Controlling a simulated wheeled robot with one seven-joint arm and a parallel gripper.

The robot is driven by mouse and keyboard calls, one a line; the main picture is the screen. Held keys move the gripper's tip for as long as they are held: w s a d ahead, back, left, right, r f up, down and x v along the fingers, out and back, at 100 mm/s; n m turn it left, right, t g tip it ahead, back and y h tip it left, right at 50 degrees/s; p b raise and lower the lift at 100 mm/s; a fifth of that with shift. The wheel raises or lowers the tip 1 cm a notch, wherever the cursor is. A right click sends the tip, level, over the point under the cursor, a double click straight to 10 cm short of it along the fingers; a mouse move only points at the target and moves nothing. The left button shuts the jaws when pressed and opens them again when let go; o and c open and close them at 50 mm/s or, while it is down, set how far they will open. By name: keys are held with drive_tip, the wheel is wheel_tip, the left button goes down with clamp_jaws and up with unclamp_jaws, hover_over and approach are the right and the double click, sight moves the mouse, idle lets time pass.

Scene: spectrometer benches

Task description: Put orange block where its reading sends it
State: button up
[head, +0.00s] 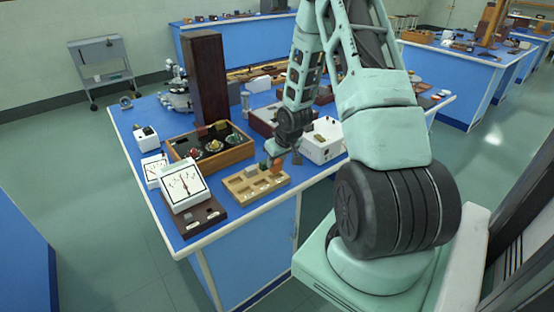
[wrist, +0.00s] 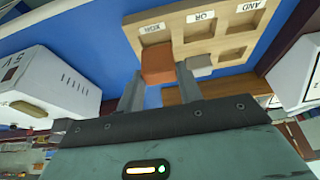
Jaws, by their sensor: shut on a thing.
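My gripper (head: 278,158) is shut on the orange block (wrist: 158,63), which also shows in the head view (head: 277,168). The block is at the XOR-labelled end of the wooden tray (wrist: 177,28); I cannot tell whether it rests in that compartment or is just above it. The tray also shows in the head view (head: 243,196). Its other labels read OR and AND.
A wooden box of components (head: 240,155) lies behind the tray, with a tall dark brown block (head: 205,80) behind it. A white instrument box (head: 322,141) stands close right of my gripper. A second meter (head: 154,169) is at left. The blue bench's front edge is near the tray.

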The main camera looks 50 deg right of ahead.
drive_tip(key=shift+f+b, duration=1.15)
drive_tip(key=shift+f, duration=0.65)
drive_tip(key=o, duration=1.1)
drive_tip(key=p+v, duration=0.3)
drive_tip(key=v, duration=1.4)
drive_tip(key=shift+s+r, duration=0.15)
drive_tip(key=shift+r, duration=0.05)
